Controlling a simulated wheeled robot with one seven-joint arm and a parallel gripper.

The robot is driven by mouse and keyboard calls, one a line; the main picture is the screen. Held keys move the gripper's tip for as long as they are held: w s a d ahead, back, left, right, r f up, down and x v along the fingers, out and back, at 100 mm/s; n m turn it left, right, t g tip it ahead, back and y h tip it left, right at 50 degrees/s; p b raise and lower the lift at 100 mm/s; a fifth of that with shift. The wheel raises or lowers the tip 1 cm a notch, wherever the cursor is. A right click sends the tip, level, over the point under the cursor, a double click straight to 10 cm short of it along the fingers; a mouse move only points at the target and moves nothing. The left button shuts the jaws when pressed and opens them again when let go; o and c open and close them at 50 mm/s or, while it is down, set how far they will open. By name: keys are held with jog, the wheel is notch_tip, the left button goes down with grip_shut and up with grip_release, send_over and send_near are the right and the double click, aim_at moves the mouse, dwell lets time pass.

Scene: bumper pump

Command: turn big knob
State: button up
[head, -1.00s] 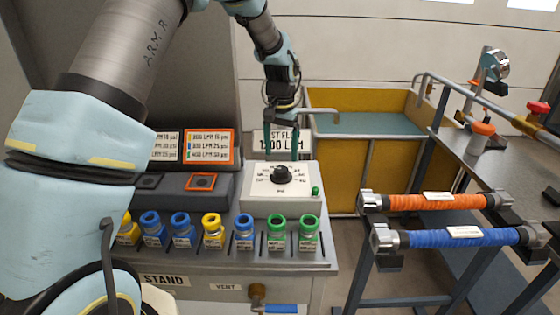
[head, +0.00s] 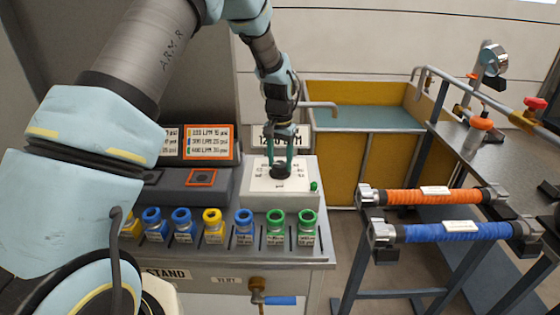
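The big knob (head: 280,171) is black and round, on a white dial plate (head: 262,186) on top of a grey box at the right end of the stand. My gripper (head: 280,165) points down at the knob, with its two green fingers on either side of it. The fingers look apart, with their tips about level with the knob. I cannot tell whether they touch it. My fingers and wrist hide part of the dial's markings and the sign behind.
Several colored valve knobs (head: 244,218) line the stand's front. A small green button (head: 313,186) sits right of the dial. A yellow water tank (head: 345,165) stands behind right. Orange (head: 434,197) and blue (head: 455,232) hoses lie on a rack at right.

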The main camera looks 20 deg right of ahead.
jog(key=c, duration=0.8)
jog(key=shift+c, duration=0.2)
jog(key=shift+m, duration=0.4)
jog(key=m+b, duration=0.1)
jog(key=m, duration=0.1)
jog(key=shift+m, duration=0.4)
jog(key=m, duration=0.3)
jog(key=shift+m, duration=0.3)
jog(key=m, duration=0.3)
jog(key=shift+m, duration=0.3)
jog(key=shift+m+p, duration=0.35)
jog(key=shift+m, duration=1.55)
